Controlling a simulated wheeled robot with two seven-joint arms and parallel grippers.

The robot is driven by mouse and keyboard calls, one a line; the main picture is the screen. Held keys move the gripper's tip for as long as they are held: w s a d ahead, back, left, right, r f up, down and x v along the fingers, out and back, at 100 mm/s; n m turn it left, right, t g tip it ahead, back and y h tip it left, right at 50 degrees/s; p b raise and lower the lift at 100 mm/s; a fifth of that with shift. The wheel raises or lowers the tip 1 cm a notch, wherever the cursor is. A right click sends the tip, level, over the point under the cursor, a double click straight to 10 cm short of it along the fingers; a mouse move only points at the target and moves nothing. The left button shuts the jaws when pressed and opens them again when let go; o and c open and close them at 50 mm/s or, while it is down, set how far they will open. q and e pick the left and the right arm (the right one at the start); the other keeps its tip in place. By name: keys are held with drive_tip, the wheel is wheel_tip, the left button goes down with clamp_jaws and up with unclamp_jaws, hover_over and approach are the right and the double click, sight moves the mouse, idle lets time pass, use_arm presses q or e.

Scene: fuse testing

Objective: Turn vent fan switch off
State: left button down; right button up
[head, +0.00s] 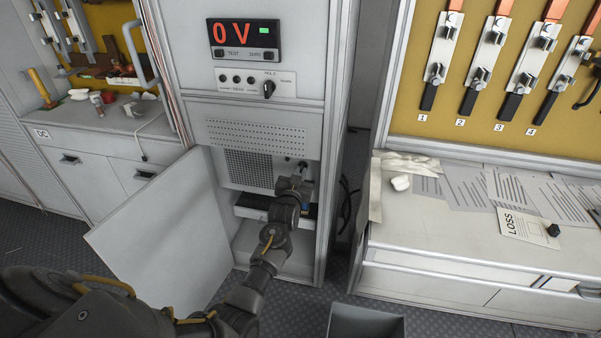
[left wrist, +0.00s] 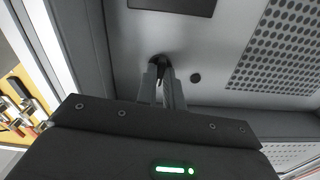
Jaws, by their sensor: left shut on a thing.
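The vent fan switch looks to be the small dark knob (left wrist: 158,60) on the grey panel inside the open cabinet bay. In the left wrist view my left gripper (left wrist: 163,78) reaches it with two narrow fingers closed around it. The fingers hide most of the knob, so its exact setting cannot be read. In the head view my left gripper (head: 301,172) is inside the bay, at the right of the perforated vent grille (head: 250,168). My right gripper is in neither view.
The cabinet door (head: 160,235) hangs open to the left of the bay. Above, a display (head: 244,40) reads 0 V, over a row of controls with a black rotary knob (head: 268,89). A workbench (head: 450,235) with papers stands right; a grey bin (head: 366,322) is on the floor.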

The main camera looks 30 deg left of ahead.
use_arm(q)
drive_tip(key=shift+n, duration=0.6)
drive_tip(key=shift+d, duration=0.1)
drive_tip(key=c, duration=1.5)
unclamp_jaws()
drive_tip(key=v, duration=1)
drive_tip(key=shift+s, duration=0.4)
